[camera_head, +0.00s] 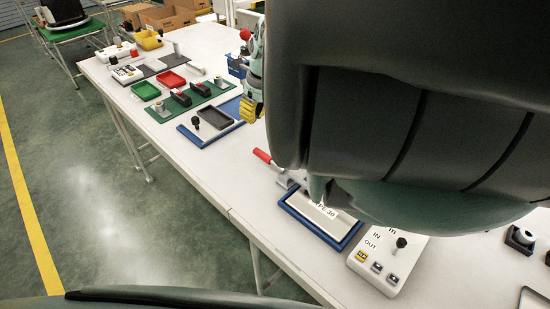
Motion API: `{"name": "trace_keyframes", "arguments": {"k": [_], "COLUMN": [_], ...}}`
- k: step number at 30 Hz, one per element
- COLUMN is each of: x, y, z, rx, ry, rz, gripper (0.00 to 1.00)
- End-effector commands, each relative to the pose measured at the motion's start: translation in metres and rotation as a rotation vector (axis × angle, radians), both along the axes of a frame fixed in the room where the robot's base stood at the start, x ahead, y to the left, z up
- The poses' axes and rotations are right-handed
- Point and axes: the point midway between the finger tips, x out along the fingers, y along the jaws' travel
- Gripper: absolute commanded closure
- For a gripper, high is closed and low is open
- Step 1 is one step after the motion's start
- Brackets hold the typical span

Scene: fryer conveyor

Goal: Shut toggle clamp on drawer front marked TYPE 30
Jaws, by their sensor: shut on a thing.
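The drawer front (340,240) marked TYPE 30 is white with a blue frame and lies on the table at lower centre. My dark arm covers part of it. The toggle clamp has a red handle (262,155), pointing up and left from a metal base (284,181) at the drawer's far left side. The rest of the clamp is hidden behind my arm, so I cannot tell its state. My gripper (249,106), teal with yellow fingertips, shows only partly at the arm's left edge. In the picture its tips are above the red handle, apart from it. What it holds is hidden.
A white IN/OUT button box (370,272) stands right of the drawer. A blue-framed tray (232,129) with a black knob and a green board (160,114) with clamps lie farther back. Bare white table (215,178) lies left of the red handle.

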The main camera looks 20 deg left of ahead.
Motion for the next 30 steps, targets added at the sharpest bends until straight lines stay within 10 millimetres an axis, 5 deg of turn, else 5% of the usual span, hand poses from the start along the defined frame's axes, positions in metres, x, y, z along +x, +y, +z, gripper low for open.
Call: {"name": "trace_keyframes", "arguments": {"k": [15, 30], "x": [0.017, 0.018], "y": [0.016, 0.021], "z": [0.029, 0.035], "rx": [-0.005, 0.001], "ry": [-0.002, 0.000], "rz": [-0.006, -0.009], "gripper": [1.00, 1.00]}}
